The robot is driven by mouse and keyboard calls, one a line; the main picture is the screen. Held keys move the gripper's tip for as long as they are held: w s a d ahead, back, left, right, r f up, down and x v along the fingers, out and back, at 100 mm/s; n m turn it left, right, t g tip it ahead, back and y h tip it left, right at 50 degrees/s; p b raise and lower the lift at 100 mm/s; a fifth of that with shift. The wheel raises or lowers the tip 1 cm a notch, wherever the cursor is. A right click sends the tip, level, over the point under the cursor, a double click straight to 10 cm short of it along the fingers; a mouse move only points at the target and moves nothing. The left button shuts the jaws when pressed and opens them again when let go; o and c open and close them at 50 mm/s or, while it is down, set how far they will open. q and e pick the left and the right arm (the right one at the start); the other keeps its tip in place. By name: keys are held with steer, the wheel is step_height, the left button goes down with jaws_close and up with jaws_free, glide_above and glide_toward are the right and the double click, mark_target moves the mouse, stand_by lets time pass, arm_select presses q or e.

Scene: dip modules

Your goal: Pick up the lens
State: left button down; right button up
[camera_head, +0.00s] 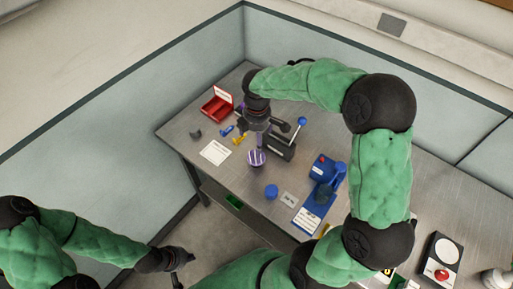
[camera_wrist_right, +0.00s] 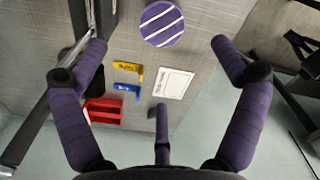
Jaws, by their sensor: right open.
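A round purple disc with white stripes (camera_head: 257,157) lies on the grey table; it is the likeliest lens, though I cannot be sure. It also shows at the top of the right wrist view (camera_wrist_right: 162,23). My right gripper (camera_head: 262,140) is above the table, close to the disc in the head view. In the right wrist view its purple fingers (camera_wrist_right: 160,48) are spread wide with nothing between them, and the disc is beyond the fingertips. My left gripper (camera_head: 178,265) is at the lower left, off the table; its jaws are too small to read.
A red bin (camera_head: 216,108), yellow and blue small parts (camera_wrist_right: 127,67) and a white card (camera_wrist_right: 174,83) lie near the disc. A black device with a lever (camera_head: 282,147) stands beside it. A blue cap (camera_head: 271,191) and blue press (camera_head: 323,180) stand nearer the front.

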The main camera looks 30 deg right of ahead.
glide_above(256, 156)
steer(key=f, duration=0.3)
steer(key=f+b, duration=0.1)
steer(key=shift+s+f, duration=0.25)
steer(key=shift+s, duration=0.05)
steer(key=shift+w+f, duration=0.1)
steer(key=shift+f, duration=0.1)
steer(key=shift+w+f+b, duration=0.15)
steer(key=shift+f+b, duration=0.45)
steer(key=shift+f, duration=2)
steer(key=c, duration=1.1)
steer(key=shift+r, duration=0.1)
